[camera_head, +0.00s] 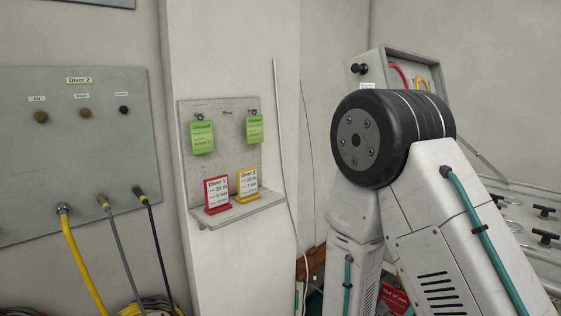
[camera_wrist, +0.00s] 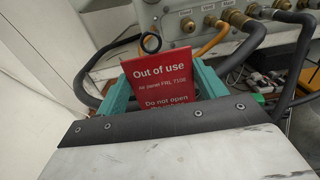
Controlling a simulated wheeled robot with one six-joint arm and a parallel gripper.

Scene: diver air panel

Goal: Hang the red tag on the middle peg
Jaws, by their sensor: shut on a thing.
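The red tag (camera_wrist: 160,75) reads "Out of use" and has a dark ring at its top. In the wrist view it stands between the teal fingers of my gripper (camera_wrist: 164,92), which is shut on it. The tag's lower edge is hidden by my gripper. The tag also shows at the bottom of the head view (camera_head: 394,298), partly behind my arm. The middle peg (camera_head: 227,113) is bare, high on a grey board (camera_head: 226,143) on the wall. My gripper is low and to the right of the board, well apart from it.
Green tags hang on the left (camera_head: 202,138) and right (camera_head: 255,129) pegs. A red-framed card (camera_head: 217,194) and a yellow-framed card (camera_head: 247,184) stand on the board's shelf. A hose panel (camera_head: 75,130) is at left. In the wrist view, hoses (camera_wrist: 238,55) run close behind the tag.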

